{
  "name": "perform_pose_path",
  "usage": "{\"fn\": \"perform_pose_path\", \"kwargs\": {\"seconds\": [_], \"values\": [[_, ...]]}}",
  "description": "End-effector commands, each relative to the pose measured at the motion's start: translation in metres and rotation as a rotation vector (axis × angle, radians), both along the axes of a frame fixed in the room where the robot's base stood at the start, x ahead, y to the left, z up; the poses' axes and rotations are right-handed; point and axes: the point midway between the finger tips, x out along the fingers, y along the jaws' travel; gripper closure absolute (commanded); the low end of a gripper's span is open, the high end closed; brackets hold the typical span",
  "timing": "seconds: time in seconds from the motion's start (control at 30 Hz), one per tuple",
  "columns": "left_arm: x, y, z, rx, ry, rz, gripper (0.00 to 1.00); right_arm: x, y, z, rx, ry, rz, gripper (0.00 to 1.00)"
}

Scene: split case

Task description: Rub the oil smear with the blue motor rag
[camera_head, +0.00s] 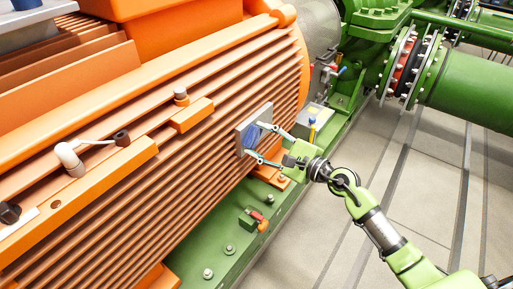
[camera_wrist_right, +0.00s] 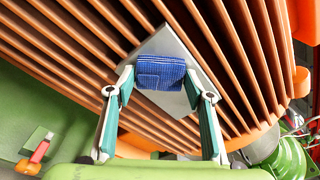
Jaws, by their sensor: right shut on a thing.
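The blue motor rag (camera_head: 251,137) is a small folded blue cloth, seen larger in the right wrist view (camera_wrist_right: 161,72). My right gripper (camera_head: 262,143) is shut on the rag, with a finger at each side of it. The rag is in front of a square grey plate (camera_head: 264,112) on the ribbed side of the orange motor (camera_head: 220,120). It appears to be against the plate, but I cannot tell for certain whether it touches. I see no oil smear on the bare part of the plate; any smear behind the rag is hidden. My left gripper is not in view.
The motor's ribs surround the plate. A green base rail (camera_head: 215,262) with bolts and a small red-handled valve (camera_head: 257,216) runs below. Green pipework (camera_head: 470,90) stands at the upper right. The grey floor (camera_head: 320,240) is open at the lower right.

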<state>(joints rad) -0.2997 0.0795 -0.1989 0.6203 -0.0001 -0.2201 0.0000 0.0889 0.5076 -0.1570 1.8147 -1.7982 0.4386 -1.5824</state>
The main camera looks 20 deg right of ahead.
Motion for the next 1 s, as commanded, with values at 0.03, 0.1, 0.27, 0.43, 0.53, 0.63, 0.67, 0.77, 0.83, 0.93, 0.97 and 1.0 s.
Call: {"fn": "perform_pose_path", "kwargs": {"seconds": [0.03, 0.1, 0.27, 0.43, 0.53, 0.63, 0.67, 0.77, 0.83, 0.93, 0.97, 1.0], "values": [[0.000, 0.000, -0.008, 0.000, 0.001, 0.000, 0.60, 0.003, -0.004, -0.003, -0.002, -0.002, 0.000, 0.69], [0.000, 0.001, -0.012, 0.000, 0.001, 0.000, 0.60, 0.007, -0.009, -0.004, -0.002, -0.001, 0.000, 0.69], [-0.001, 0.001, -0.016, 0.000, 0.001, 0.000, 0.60, 0.010, -0.014, -0.002, 0.000, 0.001, 0.001, 0.69], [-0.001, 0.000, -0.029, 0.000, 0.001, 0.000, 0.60, 0.019, -0.024, -0.004, -0.003, -0.001, 0.000, 0.69], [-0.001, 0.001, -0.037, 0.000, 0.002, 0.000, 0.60, 0.025, -0.030, -0.004, -0.002, -0.001, -0.001, 0.69], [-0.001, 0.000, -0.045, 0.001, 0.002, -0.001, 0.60, 0.031, -0.037, -0.004, -0.001, 0.000, -0.001, 0.69], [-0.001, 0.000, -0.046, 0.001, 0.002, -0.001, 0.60, 0.032, -0.038, -0.004, -0.001, -0.001, -0.001, 0.69], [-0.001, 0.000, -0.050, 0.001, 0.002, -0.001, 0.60, 0.035, -0.042, -0.002, 0.000, -0.001, -0.001, 0.69], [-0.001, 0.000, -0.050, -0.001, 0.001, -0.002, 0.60, 0.036, -0.043, -0.001, 0.000, 0.001, -0.001, 0.69], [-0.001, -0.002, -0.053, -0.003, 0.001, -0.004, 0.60, 0.038, -0.046, -0.002, 0.000, 0.001, -0.001, 0.69], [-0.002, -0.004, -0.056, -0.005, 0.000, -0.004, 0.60, 0.039, -0.047, -0.003, -0.001, -0.001, -0.001, 0.69], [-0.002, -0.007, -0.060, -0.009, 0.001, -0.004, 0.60, 0.041, -0.050, -0.003, -0.002, -0.001, -0.001, 0.69]]}}
